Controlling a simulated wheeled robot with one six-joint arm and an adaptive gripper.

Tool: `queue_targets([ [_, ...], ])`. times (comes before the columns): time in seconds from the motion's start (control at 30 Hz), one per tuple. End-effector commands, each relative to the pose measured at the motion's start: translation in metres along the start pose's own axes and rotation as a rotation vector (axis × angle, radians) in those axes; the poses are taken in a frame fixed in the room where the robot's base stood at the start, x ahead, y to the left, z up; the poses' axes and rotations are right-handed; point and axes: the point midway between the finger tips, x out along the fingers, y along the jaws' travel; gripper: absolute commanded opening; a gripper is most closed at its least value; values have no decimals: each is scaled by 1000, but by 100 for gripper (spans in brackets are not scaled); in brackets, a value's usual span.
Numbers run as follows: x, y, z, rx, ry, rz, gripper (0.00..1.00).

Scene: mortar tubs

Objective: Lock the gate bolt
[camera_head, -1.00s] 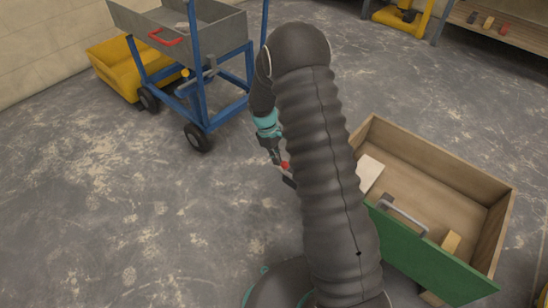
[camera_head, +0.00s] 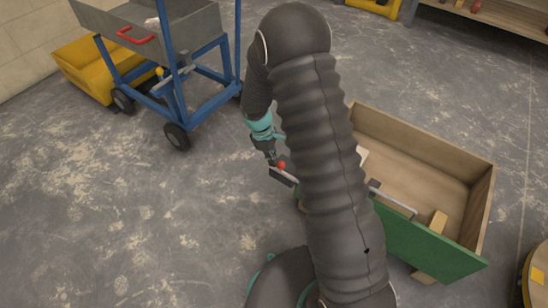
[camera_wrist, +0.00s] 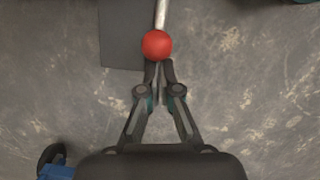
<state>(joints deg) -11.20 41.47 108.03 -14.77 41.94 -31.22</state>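A red ball knob (camera_head: 281,166) sits at the tips of my gripper (camera_head: 274,162), left of my arm in the head view. In the wrist view the knob (camera_wrist: 157,45) covers the fingertips (camera_wrist: 160,66), which are drawn close together on it; the exact contact is hidden. A pale metal rod (camera_wrist: 162,14) runs from the knob away from the fingers. It passes along the right edge of a flat dark plate (camera_wrist: 122,38). The plate also shows just below the knob in the head view (camera_head: 281,177). What the plate belongs to is hard to tell.
A wooden box (camera_head: 425,135) with a green front panel (camera_head: 425,243) and metal handle (camera_head: 392,201) stands to the right, partly behind my arm. A blue-framed cart (camera_head: 205,108) and yellow tub (camera_head: 78,68) stand at the upper left. The floor at left is clear.

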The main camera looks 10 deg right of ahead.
Motion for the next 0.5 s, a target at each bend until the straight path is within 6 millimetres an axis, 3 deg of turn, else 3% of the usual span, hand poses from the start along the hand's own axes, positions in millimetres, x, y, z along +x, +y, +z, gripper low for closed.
queue_targets([
  [0.23, 2, -1, -4, 3, -5, -4, 0],
  [0.43, 0, -6, -37, -2, -2, -1, 0],
  [0.5, -20, -6, -37, -1, 2, 3, 0],
])
